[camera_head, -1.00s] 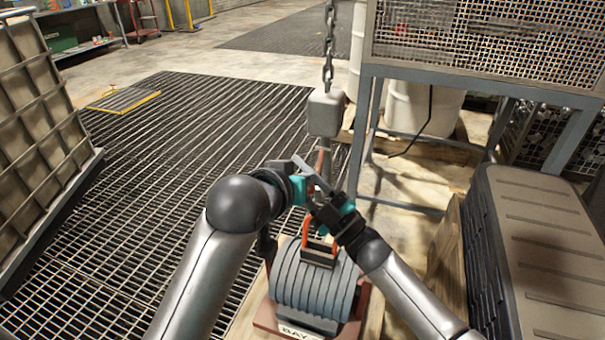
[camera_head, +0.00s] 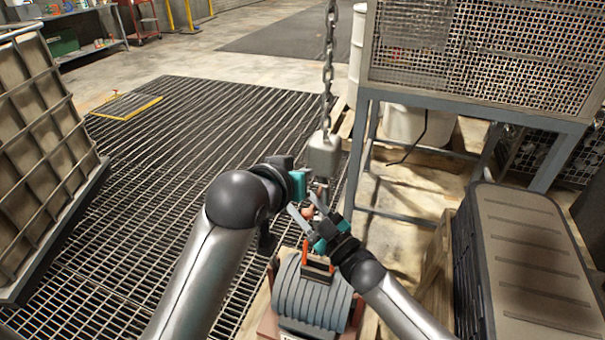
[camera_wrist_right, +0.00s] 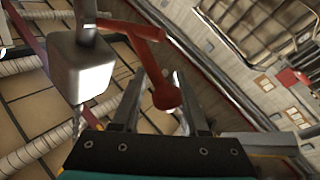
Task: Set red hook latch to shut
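The red hook latch (camera_wrist_right: 150,65) hangs beside the grey hook block (camera_wrist_right: 80,65) in the right wrist view. Its arm slants away from a red crossbar and ends in a round knob. In the head view, the hook block (camera_head: 323,155) hangs on a chain; a small part of the latch (camera_head: 308,213) shows below it. My right gripper (camera_head: 308,207) is open, its fingers pointing up and left at the latch. In the right wrist view, the knob appears between its fingers (camera_wrist_right: 160,98); contact cannot be told. My left gripper (camera_head: 297,180) is left of the hook block, its fingertips unclear.
A grey ribbed engine part (camera_head: 308,295) with an orange-red handle (camera_head: 307,255) stands below my grippers. A caged metal frame (camera_head: 470,115) and a dark ribbed case (camera_head: 520,250) are at right. Open grating (camera_head: 180,150) lies to the left.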

